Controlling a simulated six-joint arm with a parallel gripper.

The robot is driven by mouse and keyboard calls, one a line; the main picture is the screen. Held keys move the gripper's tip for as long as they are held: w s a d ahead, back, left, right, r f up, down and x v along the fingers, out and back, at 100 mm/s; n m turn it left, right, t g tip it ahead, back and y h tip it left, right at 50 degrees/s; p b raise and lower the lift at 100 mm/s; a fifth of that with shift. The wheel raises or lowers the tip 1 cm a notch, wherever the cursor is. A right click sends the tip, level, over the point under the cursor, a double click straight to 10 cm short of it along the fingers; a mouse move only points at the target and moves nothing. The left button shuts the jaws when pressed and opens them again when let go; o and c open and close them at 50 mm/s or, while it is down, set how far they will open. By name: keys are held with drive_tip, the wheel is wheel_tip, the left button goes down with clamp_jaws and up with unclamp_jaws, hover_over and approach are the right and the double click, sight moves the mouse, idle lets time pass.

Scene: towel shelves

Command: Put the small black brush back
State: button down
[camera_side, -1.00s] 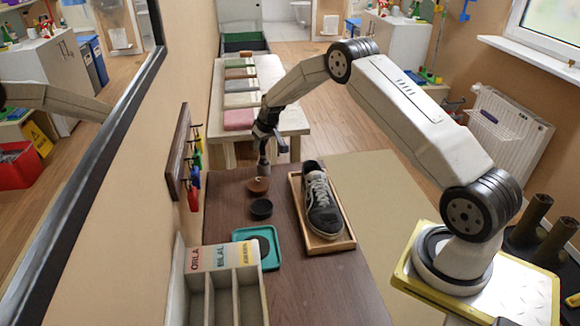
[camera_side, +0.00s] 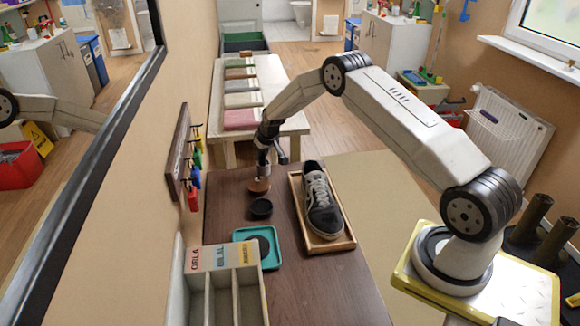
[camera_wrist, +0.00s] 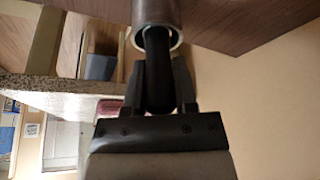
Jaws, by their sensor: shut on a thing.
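My gripper (camera_side: 264,155) points down over the far left of the dark brown table. The held piece stands roughly upright. Its lower end is at a small round brown cup (camera_side: 259,187); I cannot tell whether it is inside or just above it. A small round black dish (camera_side: 261,209) sits on the table just nearer the camera.
A dark sneaker (camera_side: 323,210) stands in a wooden tray (camera_side: 337,246) to the right. A teal tray (camera_side: 271,262) and a compartment box (camera_side: 235,297) lie nearer the camera. A key rack (camera_side: 182,150) hangs on the left wall. A bench (camera_side: 290,124) stands behind.

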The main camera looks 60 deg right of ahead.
drive_tip(key=shift+c, duration=2)
unclamp_jaws()
drive_tip(key=v, duration=1.2)
drive_tip(key=shift+w+r, duration=0.1)
drive_tip(key=shift+r, duration=0.05)
drive_tip(key=shift+a, duration=0.1)
drive_tip(key=s+a+r+n+g, duration=0.1)
drive_tip(key=s+a+r, duration=0.3)
drive_tip(key=s+a, duration=1.1)
drive_tip(key=s, duration=0.4)
drive_tip(key=s+a+n+g, duration=0.1)
drive_tip(key=s+a, duration=0.4)
drive_tip(key=s, duration=0.4)
drive_tip(key=shift+a+y, duration=0.3)
drive_tip(key=shift+y, duration=0.1)
